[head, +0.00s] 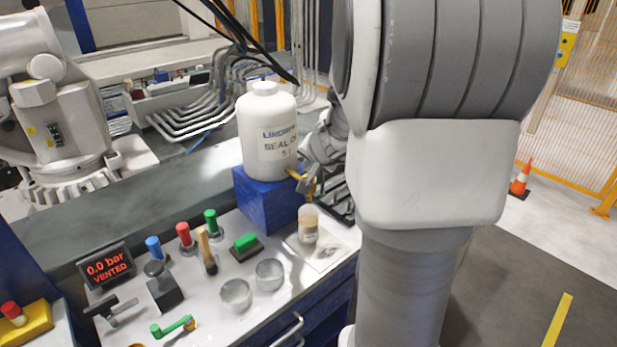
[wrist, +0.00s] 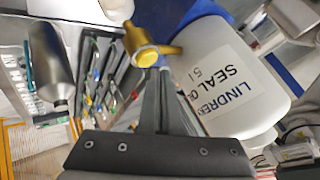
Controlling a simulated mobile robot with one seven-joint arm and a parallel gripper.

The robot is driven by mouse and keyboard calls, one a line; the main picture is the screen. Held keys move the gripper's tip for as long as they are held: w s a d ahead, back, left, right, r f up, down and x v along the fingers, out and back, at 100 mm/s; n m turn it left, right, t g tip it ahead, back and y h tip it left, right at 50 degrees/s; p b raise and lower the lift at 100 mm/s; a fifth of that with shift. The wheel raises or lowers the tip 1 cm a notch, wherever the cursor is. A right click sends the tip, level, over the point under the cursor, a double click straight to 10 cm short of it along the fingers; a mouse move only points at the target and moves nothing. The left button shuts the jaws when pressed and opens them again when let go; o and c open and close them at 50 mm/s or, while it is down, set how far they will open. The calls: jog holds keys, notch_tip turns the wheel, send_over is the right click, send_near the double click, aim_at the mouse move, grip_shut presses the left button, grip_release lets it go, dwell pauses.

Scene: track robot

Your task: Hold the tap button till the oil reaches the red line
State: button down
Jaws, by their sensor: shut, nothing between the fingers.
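A white jug marked as seal oil (head: 266,135) stands upright on a blue block (head: 268,200); it also shows upside down in the wrist view (wrist: 232,85). Its yellow tap (head: 297,174) juts from the lower right side; in the wrist view the tap (wrist: 140,42) shows a round yellow button. My gripper (head: 308,184) is shut and empty, its tips (wrist: 162,72) right at the tap; I cannot tell whether they touch it. A small clear cup (head: 308,225) with brownish oil in its lower part stands below the tap. I cannot make out the red line.
The cup is on a pale tray (head: 322,252). Two glass jars (head: 270,274), a green-topped block (head: 246,243), coloured-handled tools (head: 184,236) and a display reading 0.0 bar (head: 105,266) share the bench. Another robot arm (head: 60,120) stands behind left.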

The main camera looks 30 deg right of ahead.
jog(key=shift+f+b, duration=0.35)
jog(key=shift+f, duration=0.05)
jog(key=shift+f+b, duration=0.4)
jog(key=shift+b, duration=0.15)
dwell(0.5)
jog(key=shift+r, duration=0.1)
dwell(1.3)
jog(key=shift+r+p, duration=0.75)
jog(key=shift+r, duration=0.05)
notch_tip(320, 180, up, 5)
jog(key=p, duration=0.4)
jog(key=shift+p, duration=0.3)
